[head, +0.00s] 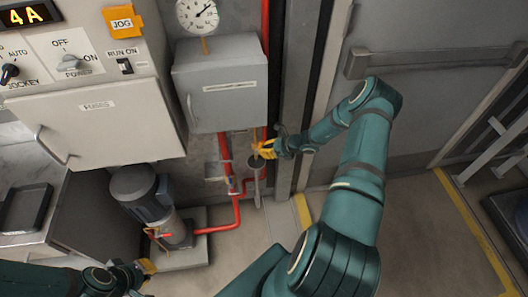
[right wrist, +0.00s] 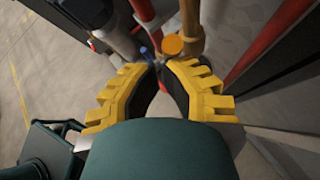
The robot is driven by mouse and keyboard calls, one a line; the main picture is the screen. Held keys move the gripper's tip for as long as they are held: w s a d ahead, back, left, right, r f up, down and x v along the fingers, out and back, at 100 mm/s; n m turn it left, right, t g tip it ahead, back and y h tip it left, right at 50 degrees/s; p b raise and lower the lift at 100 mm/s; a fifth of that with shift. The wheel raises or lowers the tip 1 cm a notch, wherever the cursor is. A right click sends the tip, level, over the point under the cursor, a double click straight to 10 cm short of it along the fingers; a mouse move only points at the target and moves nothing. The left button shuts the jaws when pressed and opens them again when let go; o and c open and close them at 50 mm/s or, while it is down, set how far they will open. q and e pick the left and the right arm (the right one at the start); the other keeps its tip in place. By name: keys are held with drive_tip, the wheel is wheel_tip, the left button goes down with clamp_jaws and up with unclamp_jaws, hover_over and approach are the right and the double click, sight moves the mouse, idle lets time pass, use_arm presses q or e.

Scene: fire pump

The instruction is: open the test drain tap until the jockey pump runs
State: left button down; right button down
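My right gripper (head: 266,150) has yellow fingers and is at the red pipework below the grey box. In the right wrist view its fingertips (right wrist: 161,64) come close together just in front of a small blue part (right wrist: 147,52) and an orange disc (right wrist: 172,46). I cannot tell which part is the tap's handle, or whether anything is between the tips. The grey jockey pump (head: 145,196) stands upright on a plinth at lower left; whether it runs does not show. My left gripper (head: 148,267) is low, near the pump's base, its fingers too small to read.
A control panel with a JOCKEY knob (head: 9,72) and a lit 4A display (head: 28,15) is at upper left. A round gauge (head: 197,14) sits above the grey box (head: 221,85). Red pipes (head: 238,205) run close around my right gripper.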

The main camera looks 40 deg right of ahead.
use_arm(q)
drive_tip(key=shift+a, duration=0.1)
use_arm(e)
drive_tip(key=shift+a+r, duration=0.1)
use_arm(q)
drive_tip(key=shift+r, duration=0.1)
use_arm(e)
drive_tip(key=shift+r, duration=0.1)
use_arm(q)
drive_tip(key=shift+r+p, duration=0.45)
drive_tip(key=shift+p, duration=0.05)
use_arm(e)
drive_tip(key=shift+r, duration=0.7)
